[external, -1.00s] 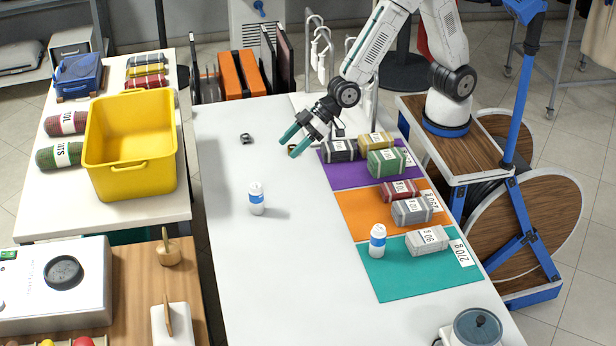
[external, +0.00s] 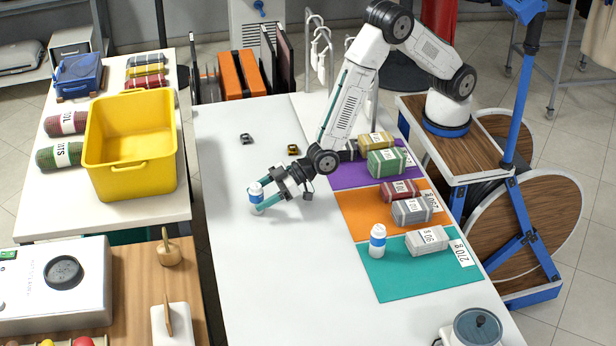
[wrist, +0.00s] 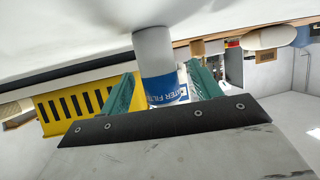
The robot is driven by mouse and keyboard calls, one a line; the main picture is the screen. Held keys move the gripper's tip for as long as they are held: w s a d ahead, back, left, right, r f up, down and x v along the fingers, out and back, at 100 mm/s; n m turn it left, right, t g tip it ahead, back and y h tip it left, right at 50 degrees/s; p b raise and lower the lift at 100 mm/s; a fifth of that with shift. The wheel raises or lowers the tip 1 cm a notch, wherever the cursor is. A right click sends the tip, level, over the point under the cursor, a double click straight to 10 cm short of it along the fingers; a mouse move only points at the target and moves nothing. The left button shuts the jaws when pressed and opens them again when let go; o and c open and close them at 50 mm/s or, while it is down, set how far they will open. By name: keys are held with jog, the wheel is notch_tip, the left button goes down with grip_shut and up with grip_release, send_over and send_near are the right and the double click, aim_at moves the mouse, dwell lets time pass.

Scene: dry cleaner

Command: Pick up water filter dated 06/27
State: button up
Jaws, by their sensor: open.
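A white bottle-shaped water filter (external: 256,192) with a blue band stands upright on the white table. My gripper (external: 262,200) is low over the table with its teal fingers open on either side of this filter. In the wrist view the filter (wrist: 155,60) sits between the two fingers (wrist: 160,93), and its blue band shows part of the words "water filter". No date is readable on it. A second similar water filter (external: 377,241) stands upright on the teal mat (external: 400,285), well to the right of my gripper.
Wrapped bundles, such as a green one (external: 388,162) and a grey one (external: 411,211), lie on the purple, orange and teal mats. A yellow bin (external: 130,150) stands left. The table's front middle is clear.

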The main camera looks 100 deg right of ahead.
jog(key=shift+w+a+f, duration=0.15)
jog(key=shift+w+f, duration=0.1)
jog(key=shift+w, duration=0.4)
jog(key=c, duration=1.1)
jog(key=shift+r, duration=0.15)
